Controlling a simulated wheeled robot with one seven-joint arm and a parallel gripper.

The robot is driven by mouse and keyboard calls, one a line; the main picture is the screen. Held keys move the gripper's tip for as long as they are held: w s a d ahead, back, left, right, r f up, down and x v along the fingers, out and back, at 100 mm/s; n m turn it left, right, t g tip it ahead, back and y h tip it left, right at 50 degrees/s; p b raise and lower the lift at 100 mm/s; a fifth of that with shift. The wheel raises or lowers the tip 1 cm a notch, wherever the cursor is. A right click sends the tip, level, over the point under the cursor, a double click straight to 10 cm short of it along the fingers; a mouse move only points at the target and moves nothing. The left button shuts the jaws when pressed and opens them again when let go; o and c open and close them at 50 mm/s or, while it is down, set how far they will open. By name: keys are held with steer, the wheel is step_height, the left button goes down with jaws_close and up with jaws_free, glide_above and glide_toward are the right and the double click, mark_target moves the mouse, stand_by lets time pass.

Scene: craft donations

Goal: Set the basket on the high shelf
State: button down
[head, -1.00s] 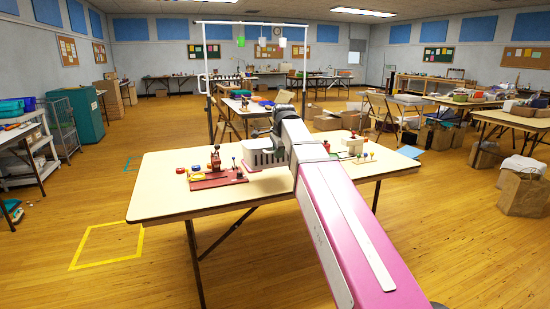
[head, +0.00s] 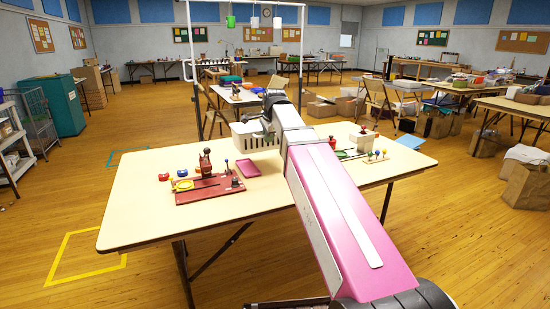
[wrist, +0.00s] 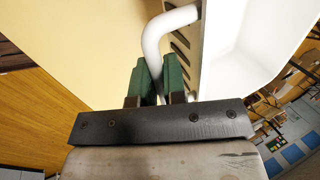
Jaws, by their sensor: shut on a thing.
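The basket (head: 255,134) is white with slotted sides and shows left of my arm's end in the head view. My gripper (head: 270,119) holds it above the far part of the table, apart from the top. In the wrist view my gripper's green fingers (wrist: 160,78) are shut on the basket's white bent handle (wrist: 165,30). The basket's white wall (wrist: 245,60) fills the upper right there. My arm hides part of the basket in the head view. I cannot tell which thing is the high shelf.
A white overhead bar (head: 245,27) with hanging cups stands behind. Floor at left is mostly clear.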

steer(key=shift+w+d+f, duration=1)
steer(key=shift+d+f, duration=0.65)
steer(key=shift+f, duration=0.2)
steer(key=shift+w+d+f, duration=1)
steer(key=shift+d+f, duration=0.7)
steer(key=shift+f, duration=0.1)
steer(key=shift+w+d+f, duration=1)
steer(key=shift+d+f, duration=0.65)
steer(key=shift+f, duration=0.2)
steer(key=c, duration=1.2)
jaws_free()
steer(key=shift+r, duration=0.1)
